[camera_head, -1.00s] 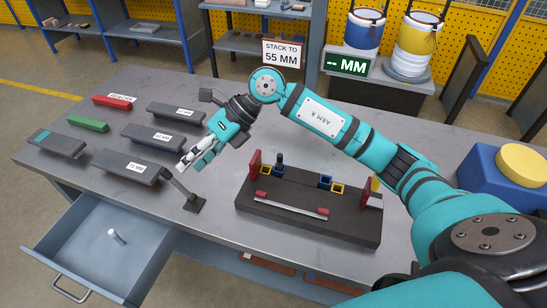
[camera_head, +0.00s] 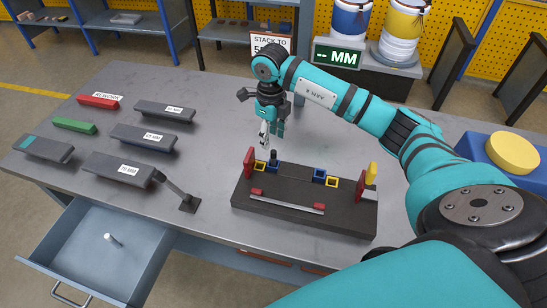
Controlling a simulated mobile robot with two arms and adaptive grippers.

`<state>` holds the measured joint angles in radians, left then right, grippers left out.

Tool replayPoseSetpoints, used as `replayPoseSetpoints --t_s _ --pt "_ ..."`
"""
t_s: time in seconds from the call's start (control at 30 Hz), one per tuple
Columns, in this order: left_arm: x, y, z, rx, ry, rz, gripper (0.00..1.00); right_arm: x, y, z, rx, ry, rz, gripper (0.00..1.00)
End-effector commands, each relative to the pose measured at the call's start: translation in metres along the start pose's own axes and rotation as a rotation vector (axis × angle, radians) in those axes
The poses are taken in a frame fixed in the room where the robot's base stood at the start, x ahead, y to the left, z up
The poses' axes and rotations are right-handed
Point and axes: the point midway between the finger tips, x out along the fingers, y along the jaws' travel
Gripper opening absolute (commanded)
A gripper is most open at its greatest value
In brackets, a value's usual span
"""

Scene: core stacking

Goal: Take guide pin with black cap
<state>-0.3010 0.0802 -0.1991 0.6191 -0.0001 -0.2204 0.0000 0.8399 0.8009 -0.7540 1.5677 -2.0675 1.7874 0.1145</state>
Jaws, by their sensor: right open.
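A small pin with a black cap (camera_head: 273,156) stands upright at the back left of the dark fixture block (camera_head: 300,222). Beside it are a yellow square (camera_head: 260,166) and a blue square. My right gripper (camera_head: 268,142) is open and points down just above and behind the capped pin; contact cannot be told from this view. Another pin, pale and small (camera_head: 112,239), stands in the open drawer (camera_head: 105,250); no black cap shows on it. My left gripper is not in view.
Several dark bars with labels (camera_head: 118,170) lie on the left of the table, with a red bar (camera_head: 98,101) and a green bar (camera_head: 75,125). A yellow button on a blue box (camera_head: 512,152) is at right.

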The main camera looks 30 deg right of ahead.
Motion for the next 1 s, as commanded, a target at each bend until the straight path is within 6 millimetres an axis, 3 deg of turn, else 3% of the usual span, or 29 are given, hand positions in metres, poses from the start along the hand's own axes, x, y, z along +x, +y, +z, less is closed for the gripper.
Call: replayPoseSetpoints --t_s 0.27,0.47,0.6,0.87,1.0 --pt "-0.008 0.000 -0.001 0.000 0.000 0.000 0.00 0.022 0.000 -0.001 0.001 0.001 0.000 0.43" --pt "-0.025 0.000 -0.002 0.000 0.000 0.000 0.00 0.049 -0.001 -0.007 0.000 0.003 0.004 0.43" --pt "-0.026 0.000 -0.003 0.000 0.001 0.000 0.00 0.066 -0.001 -0.005 0.001 0.000 0.002 0.43" --pt "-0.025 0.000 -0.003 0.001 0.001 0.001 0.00 0.071 -0.002 -0.005 0.000 -0.002 0.000 0.43" --pt "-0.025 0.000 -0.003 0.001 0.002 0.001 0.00 0.070 -0.002 -0.005 0.000 -0.002 0.000 0.28"
